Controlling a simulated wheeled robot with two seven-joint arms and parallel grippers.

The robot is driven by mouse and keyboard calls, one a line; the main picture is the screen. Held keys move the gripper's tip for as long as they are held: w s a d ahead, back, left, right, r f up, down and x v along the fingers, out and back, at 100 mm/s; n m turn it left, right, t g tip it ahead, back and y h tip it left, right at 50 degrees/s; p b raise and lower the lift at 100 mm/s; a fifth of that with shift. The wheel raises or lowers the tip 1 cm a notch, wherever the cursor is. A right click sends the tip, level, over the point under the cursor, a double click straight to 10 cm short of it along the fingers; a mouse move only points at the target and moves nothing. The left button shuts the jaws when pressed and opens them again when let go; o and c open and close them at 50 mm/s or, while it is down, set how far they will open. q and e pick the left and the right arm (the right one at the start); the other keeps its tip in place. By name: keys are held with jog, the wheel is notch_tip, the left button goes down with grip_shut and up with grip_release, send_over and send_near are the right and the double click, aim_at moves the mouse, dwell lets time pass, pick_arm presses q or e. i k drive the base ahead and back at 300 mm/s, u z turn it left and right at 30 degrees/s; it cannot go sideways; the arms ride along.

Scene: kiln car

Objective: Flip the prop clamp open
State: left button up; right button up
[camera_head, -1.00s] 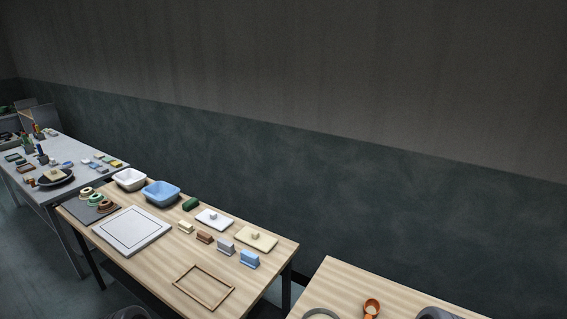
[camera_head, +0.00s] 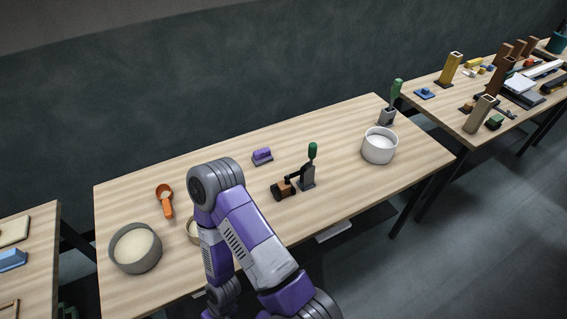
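A dark clamp (camera_head: 308,177) with an upright green handle stands on the wooden table. Its black arm reaches left, level, over a brown cylinder-like piece (camera_head: 284,190); I cannot tell whether the two touch. A second upright green handle (camera_head: 397,88) rises from a grey block (camera_head: 387,117) at the table's back right. One of my purple arms rises from the bottom and bends down again, left of the dark clamp. Neither gripper shows, so their state is hidden.
A grey bowl of pale material (camera_head: 136,248) and an orange scoop (camera_head: 165,200) are at the left. A purple block (camera_head: 262,156) lies behind the clamp. A white pot (camera_head: 379,146) stands to its right. My arm partly covers a small round dish (camera_head: 193,231).

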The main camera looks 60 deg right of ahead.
aim_at(313, 148)
jog(key=z, duration=4.15)
jog(key=i, duration=1.15)
jog(key=u, duration=3)
